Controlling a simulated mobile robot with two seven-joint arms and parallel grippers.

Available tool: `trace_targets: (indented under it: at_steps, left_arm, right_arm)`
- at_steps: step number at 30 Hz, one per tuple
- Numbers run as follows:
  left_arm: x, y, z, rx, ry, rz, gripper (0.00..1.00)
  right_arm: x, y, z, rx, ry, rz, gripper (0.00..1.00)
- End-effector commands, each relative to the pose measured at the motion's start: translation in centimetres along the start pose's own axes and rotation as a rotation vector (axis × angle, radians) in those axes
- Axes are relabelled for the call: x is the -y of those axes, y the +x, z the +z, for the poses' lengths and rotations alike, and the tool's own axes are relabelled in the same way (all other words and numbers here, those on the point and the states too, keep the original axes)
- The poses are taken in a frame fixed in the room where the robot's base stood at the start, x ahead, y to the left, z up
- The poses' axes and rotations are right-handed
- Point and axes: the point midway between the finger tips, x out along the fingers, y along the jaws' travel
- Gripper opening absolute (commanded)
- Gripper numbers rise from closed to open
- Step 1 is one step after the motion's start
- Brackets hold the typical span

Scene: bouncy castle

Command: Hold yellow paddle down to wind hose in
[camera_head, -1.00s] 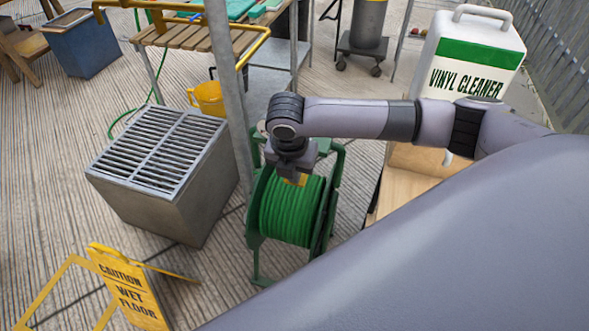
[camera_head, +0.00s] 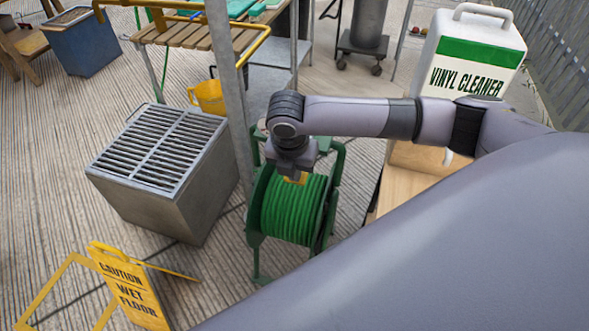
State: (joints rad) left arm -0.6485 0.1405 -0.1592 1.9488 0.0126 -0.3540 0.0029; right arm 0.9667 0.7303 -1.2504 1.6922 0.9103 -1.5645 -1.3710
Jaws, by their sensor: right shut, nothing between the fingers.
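The green hose reel (camera_head: 254,238) stands on the floor near the middle, with green hose (camera_head: 292,212) wound in coils on its drum. A small part of the yellow paddle (camera_head: 297,179) shows at the top of the drum, just under my right gripper (camera_head: 293,172). The gripper points down and is shut with nothing between its fingers. It hides most of the paddle, and I cannot tell whether it presses on it. My left gripper is not in view.
A grey metal box with a grated top (camera_head: 160,165) stands left of the reel. A yellow wet floor sign (camera_head: 130,290) is at the lower left. A grey post (camera_head: 231,100) rises behind the reel. A vinyl cleaner jug (camera_head: 470,55) stands at the upper right.

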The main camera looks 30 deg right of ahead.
Motion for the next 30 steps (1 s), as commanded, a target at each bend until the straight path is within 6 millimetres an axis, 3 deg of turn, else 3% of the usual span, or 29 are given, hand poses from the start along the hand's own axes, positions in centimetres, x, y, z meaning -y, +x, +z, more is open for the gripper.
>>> trace_targets:
  at_steps: [30]
  left_arm:
    - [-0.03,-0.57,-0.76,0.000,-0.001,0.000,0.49]
  right_arm:
    - [0.10,-0.58,0.13,-0.001,0.000,-0.003,0.00]
